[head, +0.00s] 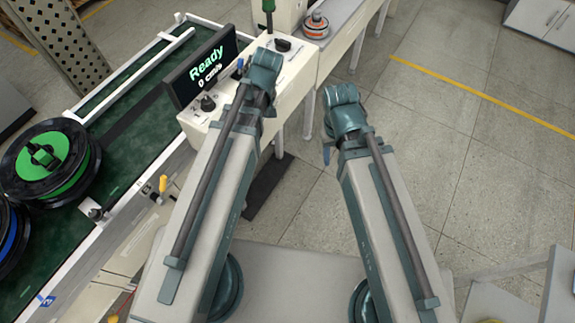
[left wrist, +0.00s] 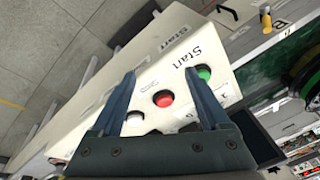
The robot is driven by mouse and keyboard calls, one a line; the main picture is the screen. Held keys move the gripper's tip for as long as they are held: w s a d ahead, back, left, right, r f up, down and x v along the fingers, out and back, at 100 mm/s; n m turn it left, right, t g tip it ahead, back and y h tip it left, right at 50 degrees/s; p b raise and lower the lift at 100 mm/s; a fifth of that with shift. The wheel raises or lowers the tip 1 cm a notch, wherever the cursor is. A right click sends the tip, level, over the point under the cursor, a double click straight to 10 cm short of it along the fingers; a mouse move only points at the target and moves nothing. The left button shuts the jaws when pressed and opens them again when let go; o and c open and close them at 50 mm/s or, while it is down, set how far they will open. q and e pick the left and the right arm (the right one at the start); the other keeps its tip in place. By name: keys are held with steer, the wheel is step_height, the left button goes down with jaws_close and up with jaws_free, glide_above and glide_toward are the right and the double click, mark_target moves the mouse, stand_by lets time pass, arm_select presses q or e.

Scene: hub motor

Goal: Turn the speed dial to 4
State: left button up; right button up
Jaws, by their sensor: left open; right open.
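A black knob (head: 207,103) stands on the white control panel (head: 191,126) in front of the display (head: 200,72), which reads "Ready 0 cm/s". A second black knob (head: 282,45) sits farther back; I cannot read which is the speed dial. My left gripper (head: 240,66) is mostly hidden by its arm in the head view. In the left wrist view its two fingers (left wrist: 166,92) are apart and empty over the panel, with a red button (left wrist: 163,98) between them and a green button (left wrist: 204,72) beside. My right gripper (head: 327,153) is open, over the floor, away from the panel.
A green conveyor (head: 125,135) with white rails runs at the left, carrying a green-and-black spool (head: 62,160). A green-handled lever (head: 268,8) stands behind the panel. An orange-and-grey motor (head: 316,24) sits on the far bench. Floor at right is free.

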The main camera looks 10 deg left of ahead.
arm_select(q)
steer(key=s+d+f+m+g+h+b, duration=0.1)
steer(key=s+d+f+m+b, duration=0.7)
steer(key=d+f+m+b, duration=0.1)
steer(key=shift+s+d+f, duration=0.3)
steer(key=shift+d+f, duration=0.45)
steer(key=shift+d, duration=0.3)
steer(key=shift+s+d+m+h, duration=0.3)
steer(key=shift+s+d+m, duration=0.5)
steer(key=shift+s, duration=0.1)
stand_by(0.9)
